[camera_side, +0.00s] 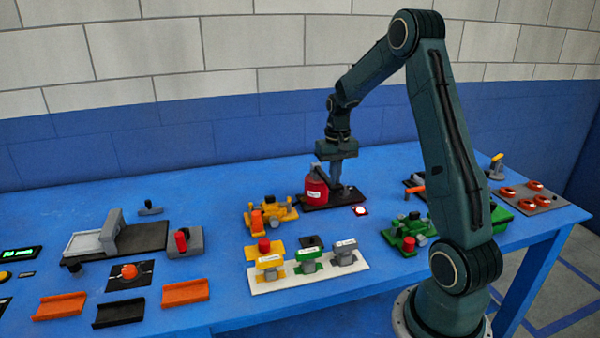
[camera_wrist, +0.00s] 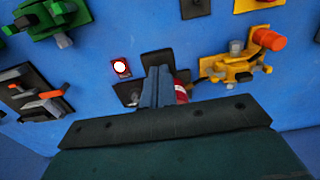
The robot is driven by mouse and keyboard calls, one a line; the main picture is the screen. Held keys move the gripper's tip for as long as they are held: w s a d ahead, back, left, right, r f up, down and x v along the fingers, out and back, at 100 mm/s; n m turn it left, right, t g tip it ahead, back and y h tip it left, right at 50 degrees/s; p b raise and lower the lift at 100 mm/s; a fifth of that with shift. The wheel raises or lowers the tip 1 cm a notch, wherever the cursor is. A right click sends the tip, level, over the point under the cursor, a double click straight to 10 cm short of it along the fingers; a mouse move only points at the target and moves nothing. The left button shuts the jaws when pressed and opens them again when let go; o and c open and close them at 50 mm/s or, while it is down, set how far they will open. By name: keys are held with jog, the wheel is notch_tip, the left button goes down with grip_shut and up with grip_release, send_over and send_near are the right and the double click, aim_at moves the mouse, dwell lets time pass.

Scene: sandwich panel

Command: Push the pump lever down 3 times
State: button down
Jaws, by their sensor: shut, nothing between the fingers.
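The pump is a red cylinder (camera_side: 316,191) with a white label, on a black base plate (camera_side: 349,197) near the back of the blue table. My gripper (camera_side: 337,183) is shut and points down just right of the red cylinder, over the plate. In the wrist view my gripper fingers (camera_wrist: 158,88) are together and cover much of the pump; a strip of the red cylinder (camera_wrist: 181,94) shows beside them. The pump lever is mostly hidden by the fingers, and I cannot tell whether they touch it. A small lit indicator (camera_side: 360,210) stands right of the plate's front.
A yellow device (camera_side: 270,215) sits left of the pump, and a green one (camera_side: 408,232) sits to the right. A white board with several coloured blocks (camera_side: 300,278) lies in front. A panel with red knobs (camera_side: 532,197) is at far right.

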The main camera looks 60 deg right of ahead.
jog(key=shift+f, duration=1.55)
jog(key=shift+r, duration=0.15)
dwell(0.6)
jog(key=shift+r, duration=3.4)
